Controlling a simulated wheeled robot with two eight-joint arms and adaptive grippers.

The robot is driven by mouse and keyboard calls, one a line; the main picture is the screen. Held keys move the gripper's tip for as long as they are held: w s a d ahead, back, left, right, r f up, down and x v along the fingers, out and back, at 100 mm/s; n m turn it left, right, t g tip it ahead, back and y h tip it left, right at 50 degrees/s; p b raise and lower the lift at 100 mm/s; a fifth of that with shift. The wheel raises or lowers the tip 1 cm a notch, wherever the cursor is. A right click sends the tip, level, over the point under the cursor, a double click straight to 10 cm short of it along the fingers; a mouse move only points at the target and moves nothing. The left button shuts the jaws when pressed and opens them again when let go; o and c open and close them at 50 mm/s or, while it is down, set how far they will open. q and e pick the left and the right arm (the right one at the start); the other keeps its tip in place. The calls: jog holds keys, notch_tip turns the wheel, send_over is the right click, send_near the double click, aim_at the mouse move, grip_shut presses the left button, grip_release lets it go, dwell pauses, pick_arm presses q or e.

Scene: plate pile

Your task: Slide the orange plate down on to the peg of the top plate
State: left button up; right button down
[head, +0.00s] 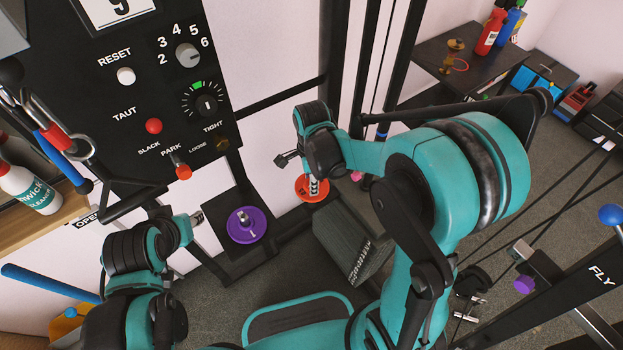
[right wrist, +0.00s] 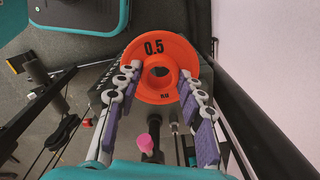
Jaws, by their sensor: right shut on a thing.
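The orange plate (head: 312,188) hangs below my right gripper (head: 313,178) in the head view, to the right of and a little above the purple plate in the picture. In the right wrist view the orange plate (right wrist: 183,52), marked 0.5, sits between the two fingers of my right gripper (right wrist: 160,80), which is shut on it. Its centre hole is visible. The purple plate (head: 240,236) lies flat on a dark stand, with a short metal peg (head: 245,217) standing up at its middle. My left gripper (head: 196,218) is left of the purple plate, its fingers too small to judge.
A black control panel (head: 150,80) with knobs stands behind at the left. Dark uprights and a crossbar (head: 280,112) run behind the plates. A grey block (head: 345,240) stands right of the purple plate.

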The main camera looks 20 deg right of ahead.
jog(key=shift+f, duration=0.45)
jog(key=shift+f+b, duration=0.15)
jog(key=shift+b, duration=0.2)
jog(key=shift+f, duration=0.25)
jog(key=shift+f+b, duration=1.9)
jog(key=shift+f, duration=0.05)
dwell(0.5)
jog(key=shift+f+b, duration=0.3)
jog(key=shift+f, duration=0.8)
jog(key=shift+f, duration=0.85)
jog(key=c, duration=0.9)
grip_release()
